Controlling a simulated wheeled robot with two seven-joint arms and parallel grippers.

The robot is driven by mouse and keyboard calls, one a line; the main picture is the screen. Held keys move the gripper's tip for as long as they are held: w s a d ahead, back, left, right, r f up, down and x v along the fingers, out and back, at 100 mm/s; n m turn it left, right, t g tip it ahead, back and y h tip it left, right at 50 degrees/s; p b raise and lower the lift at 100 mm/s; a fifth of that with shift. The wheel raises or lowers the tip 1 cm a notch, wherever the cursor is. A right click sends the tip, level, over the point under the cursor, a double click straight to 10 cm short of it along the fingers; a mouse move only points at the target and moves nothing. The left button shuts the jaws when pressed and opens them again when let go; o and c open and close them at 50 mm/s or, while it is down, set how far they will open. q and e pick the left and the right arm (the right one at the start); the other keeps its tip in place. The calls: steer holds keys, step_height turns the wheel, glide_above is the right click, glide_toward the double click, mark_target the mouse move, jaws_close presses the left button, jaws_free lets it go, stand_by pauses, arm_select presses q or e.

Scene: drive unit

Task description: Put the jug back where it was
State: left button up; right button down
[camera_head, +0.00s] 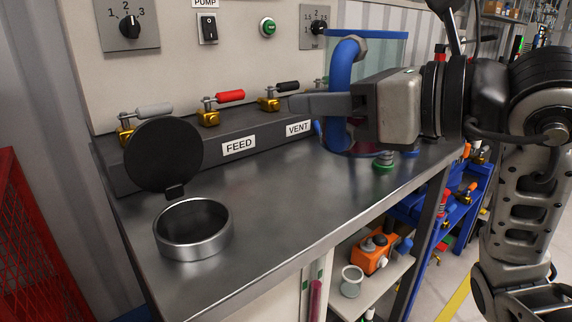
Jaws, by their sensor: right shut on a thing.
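The jug (341,72) has a thick blue handle and a clear, green-tinted body, and stands upright at the right end of the steel bench (270,190). My right gripper (303,103) comes in from the right and is shut on the handle, with its fingers across it. The gripper body hides much of the jug's middle. The base shows low behind the gripper, at the bench top; I cannot tell whether it touches. My left gripper is not in view.
An open round steel filler (193,230) with a raised black lid (163,155) is at front left. Valves with grey, red (230,96) and black levers line the FEED and VENT block. A green-ringed fitting (383,163) is near the jug's base. The middle of the bench is clear.

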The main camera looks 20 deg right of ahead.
steer(key=w+f+p, duration=0.2)
steer(key=w+f, duration=0.2)
steer(key=w+a+f+p, duration=0.1)
steer(key=w+f+p, duration=0.1)
steer(key=w+f, duration=0.2)
steer(key=w+a+f+p, duration=0.1)
steer(key=w+f+p, duration=0.1)
steer(key=w+f, duration=0.2)
steer(key=shift+w, duration=0.6)
steer(key=shift+f, duration=0.3)
steer(key=shift+f, duration=0.1)
steer(key=shift+f, duration=0.15)
steer(key=c, duration=1.3)
jaws_free()
